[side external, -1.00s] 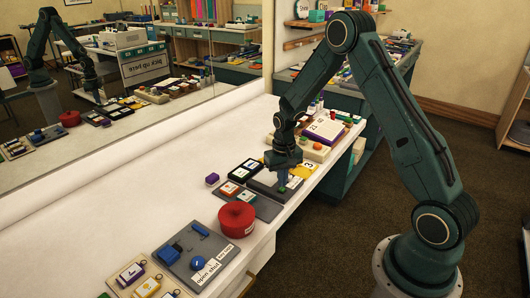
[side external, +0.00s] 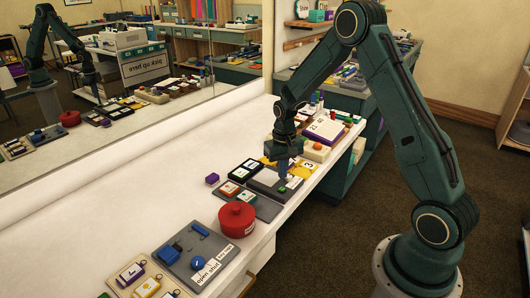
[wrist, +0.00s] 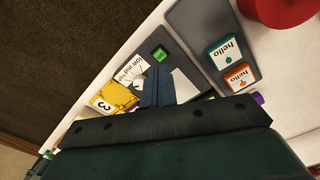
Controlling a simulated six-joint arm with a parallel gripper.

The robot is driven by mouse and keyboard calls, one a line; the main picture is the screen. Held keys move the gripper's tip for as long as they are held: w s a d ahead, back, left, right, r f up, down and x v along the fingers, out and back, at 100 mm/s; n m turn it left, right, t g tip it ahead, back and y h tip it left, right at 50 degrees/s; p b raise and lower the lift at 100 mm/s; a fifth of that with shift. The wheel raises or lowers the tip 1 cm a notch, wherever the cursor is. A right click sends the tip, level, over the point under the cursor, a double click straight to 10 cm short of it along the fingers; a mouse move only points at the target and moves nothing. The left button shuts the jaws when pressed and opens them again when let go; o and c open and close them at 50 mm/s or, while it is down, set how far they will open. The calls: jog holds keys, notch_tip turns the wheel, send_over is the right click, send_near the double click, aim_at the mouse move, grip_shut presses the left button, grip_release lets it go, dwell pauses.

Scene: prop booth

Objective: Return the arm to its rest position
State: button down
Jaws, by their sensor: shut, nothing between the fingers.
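My dark green arm reaches over the white table (side external: 100,195) from the right. My gripper (side external: 283,181) points down above a dark grey panel (side external: 265,188) that has a green button. In the wrist view its blue fingers (wrist: 155,88) are together with nothing between them. The green button (wrist: 160,53) shows just beyond the fingertips, beside a white label reading "low mid top" (wrist: 131,70). The fingers hide part of the panel.
A red round pot (side external: 237,218) and a grey board with a blue latch (side external: 195,255) stand toward the front. A tray of cards (side external: 240,197) lies beside the panel. A mirror runs along the left.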

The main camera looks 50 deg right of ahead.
jog(key=s+a+r+n+t, duration=0.1)
jog(key=s+a+r, duration=0.35)
jog(key=r, duration=0.55)
jog(key=s+a+r+n+t, duration=0.25)
jog(key=a+r, duration=0.25)
jog(key=r, duration=0.4)
jog(key=s+a+r+n+t, duration=0.1)
jog(key=s+a+r, duration=0.2)
jog(key=s, duration=0.5)
jog(key=s+a+r+n+t, duration=0.1)
jog(key=s+a+r, duration=0.2)
jog(key=s, duration=0.6)
jog(key=shift+r+n, duration=0.1)
jog(key=shift+n, duration=0.15)
